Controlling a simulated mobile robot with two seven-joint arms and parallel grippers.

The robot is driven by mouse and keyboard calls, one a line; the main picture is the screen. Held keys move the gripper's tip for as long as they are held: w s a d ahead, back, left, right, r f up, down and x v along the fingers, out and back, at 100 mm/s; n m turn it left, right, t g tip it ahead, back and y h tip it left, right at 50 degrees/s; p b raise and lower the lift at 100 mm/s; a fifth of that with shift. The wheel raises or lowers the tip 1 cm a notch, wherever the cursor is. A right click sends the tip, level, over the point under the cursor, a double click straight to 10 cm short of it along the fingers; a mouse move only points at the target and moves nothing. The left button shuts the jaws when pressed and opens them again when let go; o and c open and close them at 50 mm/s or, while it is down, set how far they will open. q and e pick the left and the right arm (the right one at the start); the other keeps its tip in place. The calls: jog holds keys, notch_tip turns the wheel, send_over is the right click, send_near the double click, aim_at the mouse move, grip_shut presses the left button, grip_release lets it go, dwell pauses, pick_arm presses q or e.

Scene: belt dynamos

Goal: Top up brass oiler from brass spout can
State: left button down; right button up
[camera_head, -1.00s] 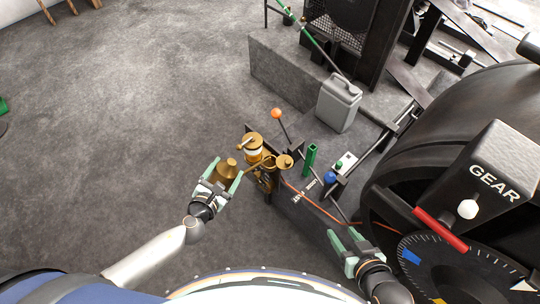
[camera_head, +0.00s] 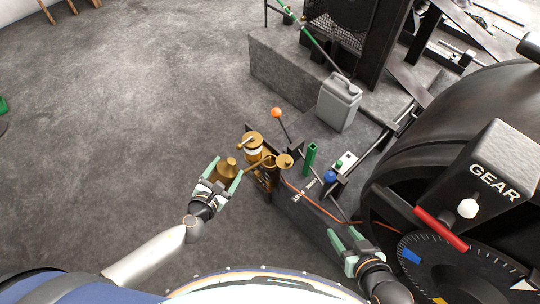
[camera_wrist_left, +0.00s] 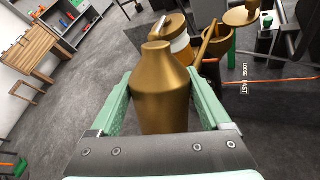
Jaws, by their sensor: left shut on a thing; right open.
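The brass spout can (camera_head: 229,170) is held in my left gripper (camera_head: 222,178), which is shut on its body. My right gripper (camera_head: 344,241) is open and empty at the lower right.
A round brass lid (camera_head: 284,161) stands open by the cup. A green tube (camera_head: 310,158), a blue knob (camera_head: 330,177) and an orange-tipped lever (camera_head: 276,113) are nearby. A grey jerrycan (camera_head: 338,103) stands behind.

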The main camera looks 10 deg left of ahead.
pick_arm(q)
jog(key=shift+r, duration=0.1)
dwell(0.4)
jog(key=shift+d+r+p, duration=0.1)
jog(key=shift+r+p, duration=0.35)
jog(key=shift+p, duration=1.3)
